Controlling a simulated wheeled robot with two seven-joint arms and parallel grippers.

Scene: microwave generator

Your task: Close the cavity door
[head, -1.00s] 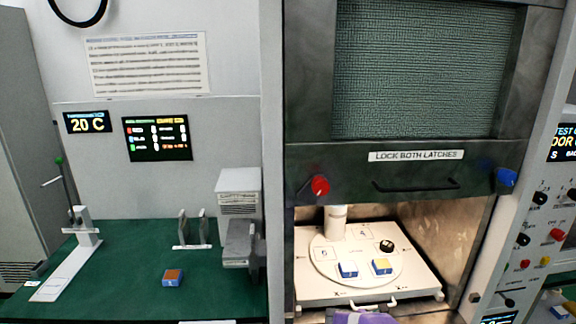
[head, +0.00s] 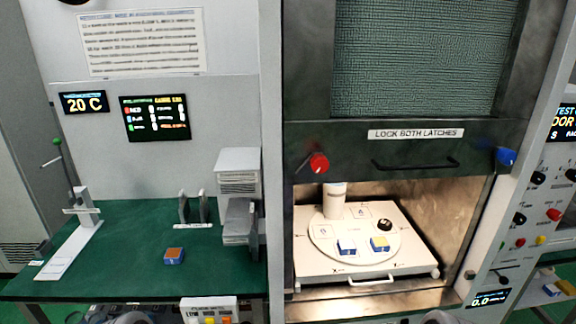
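The cavity door (head: 415,75) is a dark metal panel with a mesh window. It is raised, and the lit cavity below it is open. Its black handle (head: 415,165) runs along the lower part, under a "LOCK BOTH LATCHES" label (head: 415,134). A red latch knob (head: 319,164) is at its lower left and a blue latch knob (head: 506,157) at its lower right. Inside the cavity a white tray (head: 310,266) carries a round plate with two small blocks, a dark knob-like piece and a white cylinder. Neither gripper's fingers are visible; only rounded parts show at the bottom edge.
A green bench (head: 120,255) at left holds a block (head: 174,256), a lever stand (head: 84,212), upright plates and a grey-white device (head: 238,190). A control panel (head: 535,205) with knobs and buttons stands right of the cavity. The cavity mouth in front of the tray looks clear.

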